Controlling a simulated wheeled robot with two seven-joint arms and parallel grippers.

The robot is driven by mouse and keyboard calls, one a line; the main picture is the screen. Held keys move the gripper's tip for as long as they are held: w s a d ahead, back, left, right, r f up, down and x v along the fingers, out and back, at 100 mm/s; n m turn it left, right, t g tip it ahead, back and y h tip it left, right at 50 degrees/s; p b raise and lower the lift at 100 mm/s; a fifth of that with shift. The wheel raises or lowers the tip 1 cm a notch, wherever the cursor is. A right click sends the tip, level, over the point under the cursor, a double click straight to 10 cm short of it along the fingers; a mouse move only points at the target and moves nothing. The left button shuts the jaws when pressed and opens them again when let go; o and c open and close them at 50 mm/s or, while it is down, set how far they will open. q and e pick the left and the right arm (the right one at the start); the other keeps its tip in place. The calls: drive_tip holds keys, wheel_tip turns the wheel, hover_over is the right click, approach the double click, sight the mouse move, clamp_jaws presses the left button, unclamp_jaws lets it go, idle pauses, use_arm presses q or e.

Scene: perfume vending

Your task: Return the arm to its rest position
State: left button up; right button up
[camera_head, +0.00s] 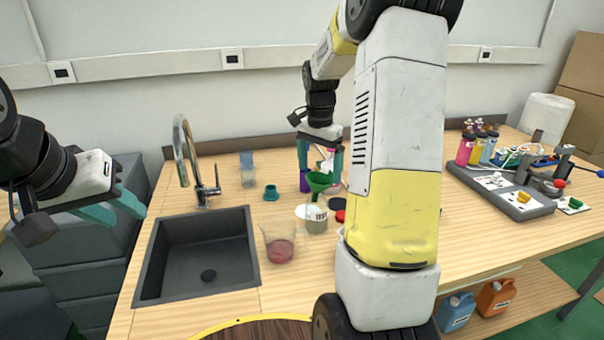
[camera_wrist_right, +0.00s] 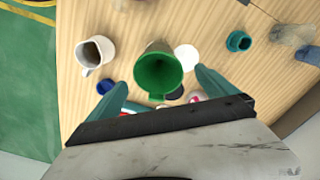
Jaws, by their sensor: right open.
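My right gripper (camera_head: 320,165) hangs open over the table, its teal fingers pointing down. A green funnel (camera_head: 318,182) sits just below and between its fingertips, on top of a container whose details are partly hidden. In the right wrist view the funnel (camera_wrist_right: 158,72) shows between the spread fingers (camera_wrist_right: 160,88), with no clear contact. My left gripper (camera_head: 122,212) is open and empty at the left, beside the sink. My right arm hides part of the table in the head view.
A dark sink (camera_head: 205,262) with a tall faucet (camera_head: 187,155) is at left. A beaker of pink liquid (camera_head: 279,250), a teal cap (camera_head: 271,192) and a white disc (camera_head: 305,211) stand near the funnel. A white mug (camera_wrist_right: 95,52) is close by. Bottles (camera_head: 476,148) stand at right.

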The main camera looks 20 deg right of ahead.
drive_tip(key=s+a+r+n+t+y, duration=0.1)
drive_tip(key=s+a+r+n+t, duration=0.2)
drive_tip(key=s+a+r+n, duration=0.65)
drive_tip(key=s+a+r+n+t, duration=0.1)
drive_tip(key=s, duration=0.6)
drive_tip(key=s+a+r+n+t+y, duration=0.1)
drive_tip(key=s+a+t, duration=0.1)
drive_tip(key=s, duration=0.4)
drive_tip(key=shift+s+a+r+n, duration=0.15)
drive_tip(key=shift+s+a+n, duration=0.15)
drive_tip(key=shift+s+n, duration=0.1)
